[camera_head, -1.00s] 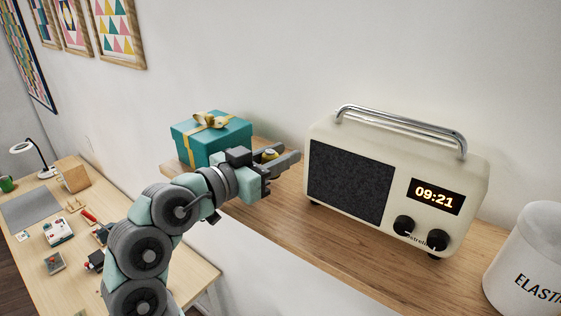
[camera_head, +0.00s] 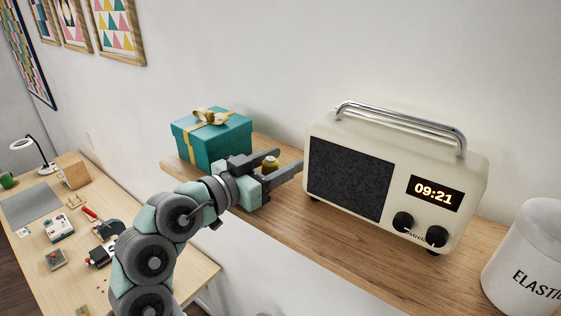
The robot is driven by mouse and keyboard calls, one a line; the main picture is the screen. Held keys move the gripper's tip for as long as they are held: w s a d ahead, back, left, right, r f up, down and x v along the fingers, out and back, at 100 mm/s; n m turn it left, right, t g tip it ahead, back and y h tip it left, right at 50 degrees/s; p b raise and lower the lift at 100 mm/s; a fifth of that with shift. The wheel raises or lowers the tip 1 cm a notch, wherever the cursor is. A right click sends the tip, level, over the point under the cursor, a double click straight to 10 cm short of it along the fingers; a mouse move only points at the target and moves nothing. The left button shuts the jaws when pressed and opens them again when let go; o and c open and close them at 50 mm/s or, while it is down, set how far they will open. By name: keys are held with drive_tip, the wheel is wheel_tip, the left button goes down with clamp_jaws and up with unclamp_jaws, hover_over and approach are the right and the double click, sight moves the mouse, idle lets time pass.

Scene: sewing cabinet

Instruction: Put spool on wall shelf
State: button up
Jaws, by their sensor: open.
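The spool (camera_head: 270,163) is small and olive-yellow with a darker top. It looks upright and is between the two fingers of my gripper (camera_head: 286,160). The jaws are spread, with one finger behind the spool and one in front of it. The near finger hides the spool's lower part, so I cannot tell whether it touches the wooden wall shelf (camera_head: 273,217). My gripper is low over the shelf's left part, pointing right toward the radio.
A teal gift box (camera_head: 210,142) with a gold ribbon stands on the shelf just behind my gripper. A cream radio (camera_head: 455,165) stands close to the right of the fingertips. A white canister (camera_head: 530,250) is at far right. A cluttered worktable (camera_head: 150,215) lies below left.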

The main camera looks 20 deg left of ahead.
drive_tip(key=shift+r, duration=0.25)
drive_tip(key=b+v, duration=0.3)
drive_tip(key=v, duration=0.9)
drive_tip(key=shift+f, duration=0.2)
